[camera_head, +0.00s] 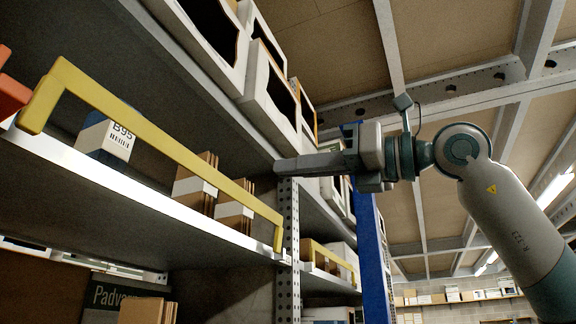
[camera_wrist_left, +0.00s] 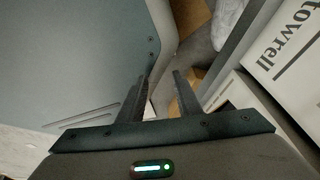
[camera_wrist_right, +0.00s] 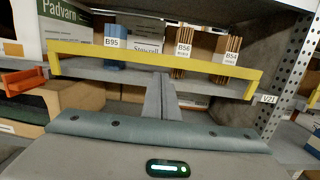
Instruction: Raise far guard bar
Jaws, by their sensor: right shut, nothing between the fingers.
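A long yellow guard bar (camera_head: 160,135) with bent ends runs along the front of the near shelf. It also spans the right wrist view (camera_wrist_right: 150,58). A second, smaller yellow guard bar (camera_head: 330,257) shows farther along, past the perforated upright. My right gripper (camera_head: 277,167) is shut and empty, in front of the rack near the upright, and appears above the near bar's right end in the head view. In the right wrist view its fingertips (camera_wrist_right: 161,76) appear just below the near bar; I cannot tell whether they touch. My left gripper (camera_wrist_left: 162,76) is open and empty, only in its wrist view.
Boxes labelled B95 (camera_wrist_right: 115,46), B56 (camera_wrist_right: 182,53) and B54 (camera_wrist_right: 226,49) stand behind the near bar. The perforated upright (camera_head: 288,215) and a blue post (camera_head: 374,260) stand to the right. White bins (camera_head: 270,95) sit above. An orange part (camera_wrist_right: 22,80) is at the bar's left.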

